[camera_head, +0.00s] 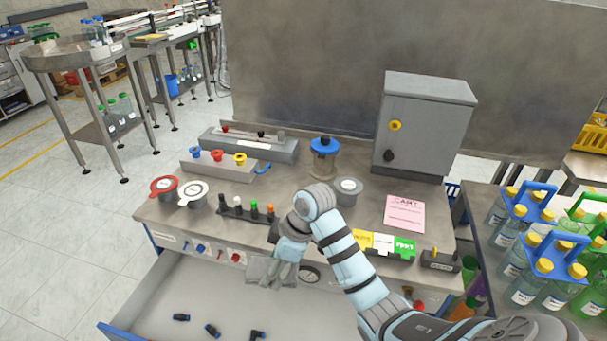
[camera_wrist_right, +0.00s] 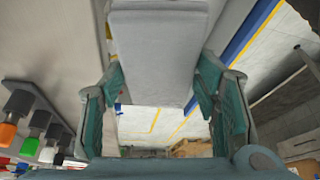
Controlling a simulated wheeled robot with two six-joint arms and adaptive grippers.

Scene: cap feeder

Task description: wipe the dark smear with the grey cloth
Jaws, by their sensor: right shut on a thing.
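The grey cloth (camera_head: 258,268) is a flat, folded pad at the front edge of the workbench, above the open drawer. My right gripper (camera_head: 281,272) is shut on it. In the right wrist view, the cloth (camera_wrist_right: 158,50) reaches out between the two teal fingers of the gripper (camera_wrist_right: 160,92). I cannot make out the dark smear for sure; my right arm hides part of the bench top. My left gripper is not in view.
The open drawer (camera_head: 165,307) holds several dark fittings. On the bench stand a row of coloured buttons (camera_head: 246,209), red (camera_head: 164,188) and white (camera_head: 193,194) lidded pots, a blue-lidded jar (camera_head: 324,158), a pink card (camera_head: 405,214) and a grey cabinet (camera_head: 425,125). Bottle crates stand right.

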